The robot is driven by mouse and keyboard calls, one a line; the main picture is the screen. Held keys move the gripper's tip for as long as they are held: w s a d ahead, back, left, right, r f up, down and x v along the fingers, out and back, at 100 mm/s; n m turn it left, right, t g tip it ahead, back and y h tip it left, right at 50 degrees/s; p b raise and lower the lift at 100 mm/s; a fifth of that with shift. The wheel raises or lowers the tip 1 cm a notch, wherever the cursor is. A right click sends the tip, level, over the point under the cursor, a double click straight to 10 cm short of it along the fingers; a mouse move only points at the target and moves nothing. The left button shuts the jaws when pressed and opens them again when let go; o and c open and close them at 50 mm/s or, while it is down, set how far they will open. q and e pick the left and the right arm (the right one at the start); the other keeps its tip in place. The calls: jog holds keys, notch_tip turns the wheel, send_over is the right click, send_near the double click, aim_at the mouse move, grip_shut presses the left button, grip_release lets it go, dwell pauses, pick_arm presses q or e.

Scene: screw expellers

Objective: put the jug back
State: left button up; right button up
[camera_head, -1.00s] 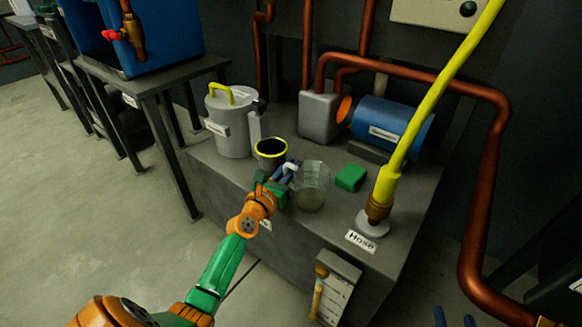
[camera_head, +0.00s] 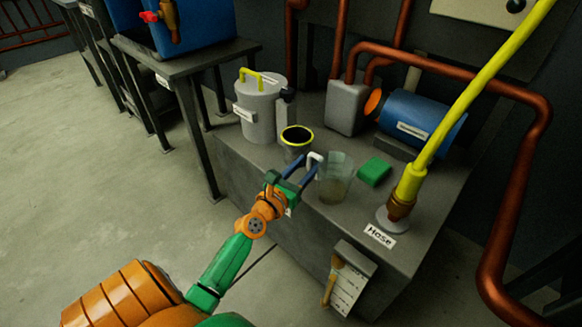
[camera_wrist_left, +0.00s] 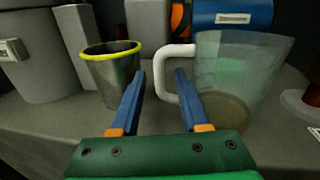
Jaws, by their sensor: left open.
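A clear jug (camera_head: 336,180) with a white handle stands upright on the grey bench, with a little murky liquid at its bottom. It also shows at the right of the left wrist view (camera_wrist_left: 235,80). Its white handle (camera_wrist_left: 172,72) faces my left gripper (camera_head: 304,172). My left gripper is open, with blue fingers (camera_wrist_left: 155,95). The right finger is close to the handle; I cannot tell whether they touch. Nothing is between the fingers. My right gripper does not show.
A metal cup with a yellow rim (camera_head: 296,140) stands left of the jug. A lidded grey canister (camera_head: 260,110) is behind it. A green sponge (camera_head: 374,171), a blue motor (camera_head: 420,120) and a yellow hose (camera_head: 440,130) are to the right. The bench front (camera_head: 250,180) is close.

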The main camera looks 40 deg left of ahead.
pick_arm(q)
jog(key=s, duration=0.4)
jog(key=shift+d, duration=0.2)
jog(key=s, duration=0.3)
jog(key=shift+s+d, duration=0.15)
jog(key=shift+s, duration=0.1)
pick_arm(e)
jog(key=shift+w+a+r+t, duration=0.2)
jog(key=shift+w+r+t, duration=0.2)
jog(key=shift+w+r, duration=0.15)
